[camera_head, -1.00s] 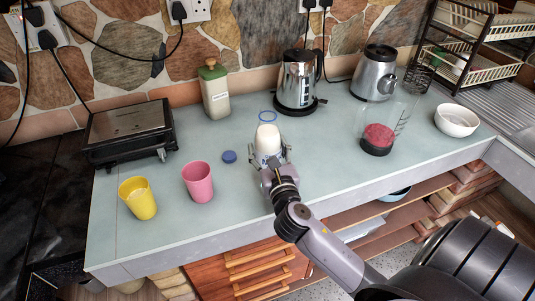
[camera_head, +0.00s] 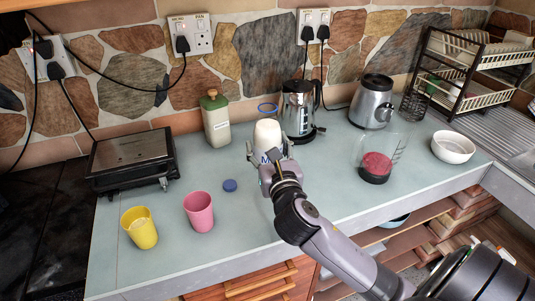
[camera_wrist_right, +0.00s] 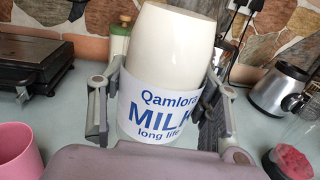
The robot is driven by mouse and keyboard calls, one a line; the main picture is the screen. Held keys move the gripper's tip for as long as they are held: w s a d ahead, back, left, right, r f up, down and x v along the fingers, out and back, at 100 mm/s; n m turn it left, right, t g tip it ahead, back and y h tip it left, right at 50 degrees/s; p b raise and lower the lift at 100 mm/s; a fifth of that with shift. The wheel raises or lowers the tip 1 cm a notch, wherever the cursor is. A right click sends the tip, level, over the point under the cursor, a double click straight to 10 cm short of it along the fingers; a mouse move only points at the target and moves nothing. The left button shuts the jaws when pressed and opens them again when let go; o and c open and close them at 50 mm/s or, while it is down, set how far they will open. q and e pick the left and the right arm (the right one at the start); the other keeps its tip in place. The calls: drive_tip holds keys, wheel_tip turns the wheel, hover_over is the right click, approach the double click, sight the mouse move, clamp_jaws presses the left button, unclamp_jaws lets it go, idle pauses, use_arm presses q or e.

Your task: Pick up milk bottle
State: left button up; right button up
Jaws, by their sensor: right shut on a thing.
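The white milk bottle (camera_head: 267,140) has a label that reads "MILK" in blue. In the head view the bottle appears raised off the counter. The left gripper is not in view.
On the counter (camera_head: 240,215) stand a yellow cup (camera_head: 140,228), a pink cup (camera_head: 198,211), a blue cap (camera_head: 230,185), a green-topped bottle (camera_head: 216,120), a kettle (camera_head: 298,110), a blender base (camera_head: 372,103), its jug (camera_head: 376,165) and a white bowl (camera_head: 453,147).

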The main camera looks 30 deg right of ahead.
sight(267, 133)
drive_tip(key=shift+r, duration=1.85)
drive_tip(key=shift+r, duration=0.1)
